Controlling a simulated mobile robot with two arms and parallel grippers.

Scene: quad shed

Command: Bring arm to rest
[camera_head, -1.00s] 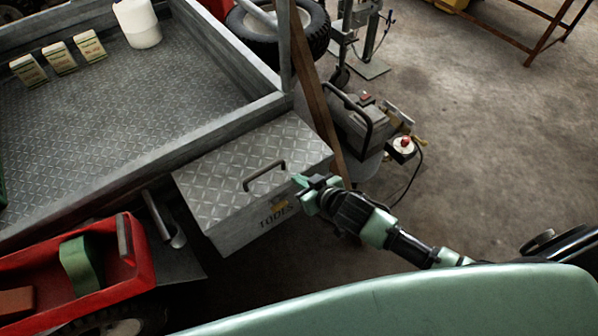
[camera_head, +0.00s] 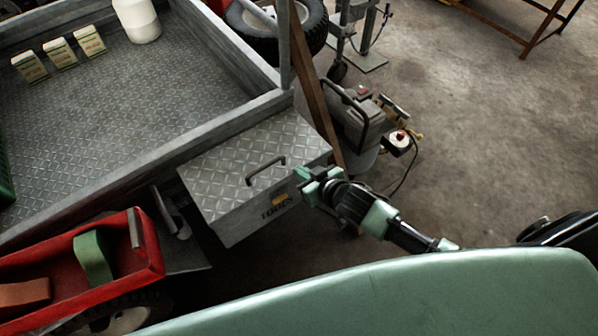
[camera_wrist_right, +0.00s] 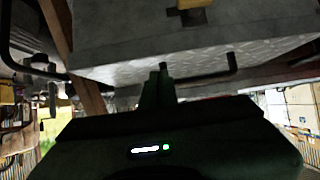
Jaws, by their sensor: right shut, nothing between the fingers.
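My right arm comes in from the lower right in the head view. Its gripper (camera_head: 303,179) is shut and empty, by the right end of a metal tool box (camera_head: 225,165) with a tread-plate lid, a dark handle (camera_head: 265,170) and a "TOOLS" label. The lid is closed. The right wrist view shows the shut fingers (camera_wrist_right: 160,75) with the tool box (camera_wrist_right: 150,40) and its handle (camera_wrist_right: 215,75) beyond them. I cannot tell whether the gripper touches the box. My left gripper is not in view.
A trailer bed (camera_head: 140,75) holds three small cartons (camera_head: 60,54) and a white container (camera_head: 137,18). A red tray (camera_head: 75,262) is at lower left. A compressor (camera_head: 358,120) and a wooden post (camera_head: 318,95) stand behind the gripper. The floor (camera_head: 490,130) at right is clear.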

